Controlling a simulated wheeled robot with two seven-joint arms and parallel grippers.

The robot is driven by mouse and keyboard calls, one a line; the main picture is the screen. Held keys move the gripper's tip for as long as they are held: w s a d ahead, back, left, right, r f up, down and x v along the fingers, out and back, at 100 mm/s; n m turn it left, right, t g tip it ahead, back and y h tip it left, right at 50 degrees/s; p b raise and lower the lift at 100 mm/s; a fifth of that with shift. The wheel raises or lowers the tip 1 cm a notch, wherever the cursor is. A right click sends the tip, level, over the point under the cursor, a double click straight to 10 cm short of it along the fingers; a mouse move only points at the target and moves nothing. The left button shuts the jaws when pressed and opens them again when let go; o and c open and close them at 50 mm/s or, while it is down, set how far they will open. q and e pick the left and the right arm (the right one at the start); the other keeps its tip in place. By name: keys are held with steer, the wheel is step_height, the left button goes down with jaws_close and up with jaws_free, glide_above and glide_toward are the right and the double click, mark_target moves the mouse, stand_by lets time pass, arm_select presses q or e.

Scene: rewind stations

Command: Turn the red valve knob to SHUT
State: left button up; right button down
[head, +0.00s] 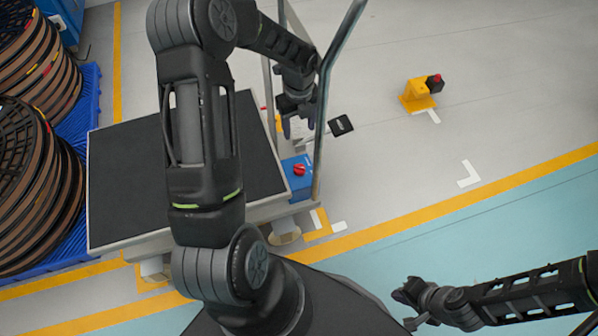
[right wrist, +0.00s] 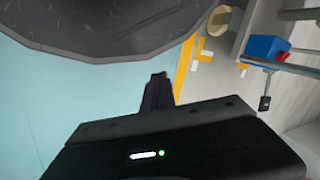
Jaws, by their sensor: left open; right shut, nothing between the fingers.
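The red valve knob (head: 299,170) sits on a blue box (head: 297,187) at the right end of a cart with a dark top. I cannot read its setting at this size. The blue box also shows in the right wrist view (right wrist: 262,47), with a bit of red on its side. My left gripper (head: 296,130) is open, beyond the knob and apart from it, beside the cart's handle rail. My right gripper (head: 405,308) is shut and empty over the teal floor at the lower right, far from the knob; its fingers also show in the right wrist view (right wrist: 158,82).
The cart (head: 120,190) has a grey metal handle rail (head: 325,95) standing next to the knob. A black tag (head: 341,125) is right of the rail. Large brown reels (head: 35,180) stand on a blue pallet at left.

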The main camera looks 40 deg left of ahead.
arm_select(q)
steer(key=b, duration=1)
glide_above(299, 166)
step_height(299, 166, down, 12)
steer(key=shift+f, duration=0.2)
arm_select(e)
step_height(299, 166, down, 12)
steer(key=w+d, duration=0.1)
steer(key=shift+w+f, duration=0.15)
arm_select(q)
steer(key=shift+r, duration=0.1)
step_height(299, 166, down, 8)
steer(key=b, duration=0.3)
arm_select(e)
steer(key=f, duration=0.3)
steer(key=shift+w+a+f, duration=0.1)
steer(key=shift+w+f, duration=0.15)
arm_select(q)
jaws_close()
